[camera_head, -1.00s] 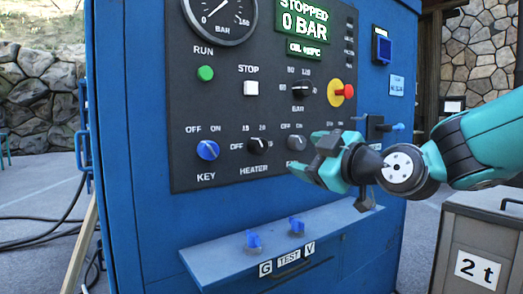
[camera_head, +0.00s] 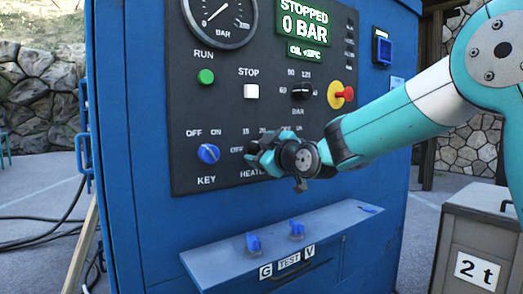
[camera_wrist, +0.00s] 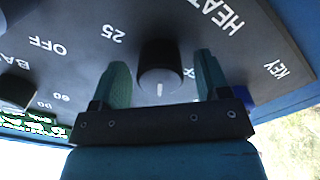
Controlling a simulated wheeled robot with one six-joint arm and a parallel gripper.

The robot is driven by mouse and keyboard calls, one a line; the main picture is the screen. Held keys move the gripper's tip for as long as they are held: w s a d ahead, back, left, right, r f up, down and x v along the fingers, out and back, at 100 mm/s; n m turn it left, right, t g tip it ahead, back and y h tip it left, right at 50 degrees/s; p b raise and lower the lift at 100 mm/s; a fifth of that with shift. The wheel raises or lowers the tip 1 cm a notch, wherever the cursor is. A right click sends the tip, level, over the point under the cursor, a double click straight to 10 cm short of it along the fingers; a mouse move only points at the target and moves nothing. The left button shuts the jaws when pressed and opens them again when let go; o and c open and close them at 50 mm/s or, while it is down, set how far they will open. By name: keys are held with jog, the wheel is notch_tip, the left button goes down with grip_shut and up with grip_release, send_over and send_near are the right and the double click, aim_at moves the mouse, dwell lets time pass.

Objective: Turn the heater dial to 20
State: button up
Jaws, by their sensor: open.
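The heater dial (camera_wrist: 158,68) is a black round knob with a white mark, on the dark panel. In the wrist view it stands between the two teal fingers of my gripper (camera_wrist: 160,62). The fingers are open, one on each side, with a visible gap to the knob. The white mark faces the gripper's palm; the number it points at is hidden. A "25" label and part of "HEATER" show nearby.
The blue key switch (camera_head: 208,153) sits left of the heater dial. The pressure selector (camera_head: 302,91), white stop button (camera_head: 251,91) and red emergency knob (camera_head: 343,95) are above.

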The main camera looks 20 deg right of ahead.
jog(key=c, duration=0.9)
jog(key=shift+m, duration=0.4)
jog(key=m+b, duration=0.1)
jog(key=m, duration=0.3)
jog(key=shift+m, duration=0.4)
jog(key=m, duration=0.6)
jog(key=o, duration=0.9)
